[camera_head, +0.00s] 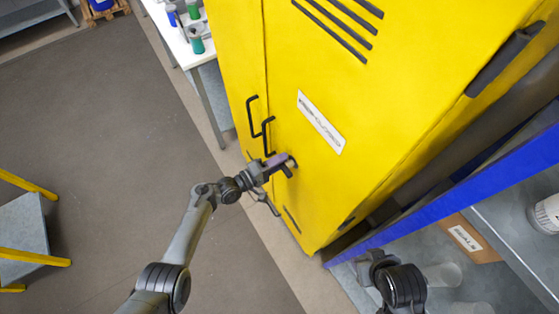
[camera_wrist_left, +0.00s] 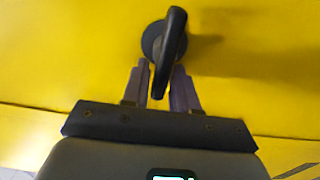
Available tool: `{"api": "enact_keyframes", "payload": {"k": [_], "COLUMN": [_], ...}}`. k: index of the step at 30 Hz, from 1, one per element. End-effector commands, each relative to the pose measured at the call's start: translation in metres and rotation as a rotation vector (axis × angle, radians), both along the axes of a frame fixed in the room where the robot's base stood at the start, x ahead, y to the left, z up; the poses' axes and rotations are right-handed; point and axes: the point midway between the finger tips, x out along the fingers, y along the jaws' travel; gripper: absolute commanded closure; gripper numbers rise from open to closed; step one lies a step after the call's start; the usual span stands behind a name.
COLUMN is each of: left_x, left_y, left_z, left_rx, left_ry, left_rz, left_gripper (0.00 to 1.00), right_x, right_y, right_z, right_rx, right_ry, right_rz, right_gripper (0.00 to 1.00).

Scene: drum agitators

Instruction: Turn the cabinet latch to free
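The yellow cabinet (camera_head: 375,80) stands upright with its doors facing my left arm. Its dark latch (camera_head: 289,170) sits low on the door, partly hidden by my left gripper (camera_head: 280,162). In the left wrist view the latch (camera_wrist_left: 174,42) is a black lever on a round base, slightly slanted, its lower end toward my gripper. The two purple-grey fingers of the left gripper (camera_wrist_left: 161,78) are apart, one on each side of the lever's lower end. A narrow gap shows on the left side; contact on the right side is unclear.
Two black door handles (camera_head: 252,115) (camera_head: 267,135) are just above and left of the latch. A blue-edged shelf (camera_head: 450,200) stands close on the right, with my right arm near it. A white table (camera_head: 172,38) is behind left. Open floor (camera_head: 90,130) lies left.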

Motion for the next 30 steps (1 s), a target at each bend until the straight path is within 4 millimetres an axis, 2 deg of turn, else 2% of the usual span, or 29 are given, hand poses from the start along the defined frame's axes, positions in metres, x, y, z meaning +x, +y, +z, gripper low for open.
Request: {"api": "enact_keyframes", "payload": {"k": [2, 14, 19, 30], "left_x": [0.0, -0.003, -0.015, -0.049], "left_y": [0.0, 0.005, 0.022, 0.073], "left_z": [0.0, 0.0, 0.001, 0.0], "left_rx": [0.0, 0.001, 0.003, 0.003], "left_ry": [0.0, 0.0, -0.001, -0.001], "left_rz": [0.0, 0.001, 0.001, 0.001], "left_gripper": [0.6, 0.6, 0.6, 0.6], "right_x": [0.0, 0.0, 0.0, 0.0], "right_y": [0.0, 0.0, 0.0, 0.0], "right_z": [0.0, 0.002, 0.007, 0.012], "right_rx": [0.0, 0.0, 0.0, 0.0], "right_ry": [0.0, 0.0, 0.0, 0.0], "right_rz": [0.0, 0.0, 0.0, 0.0], "right_gripper": [0.57, 0.57, 0.57, 0.57]}}
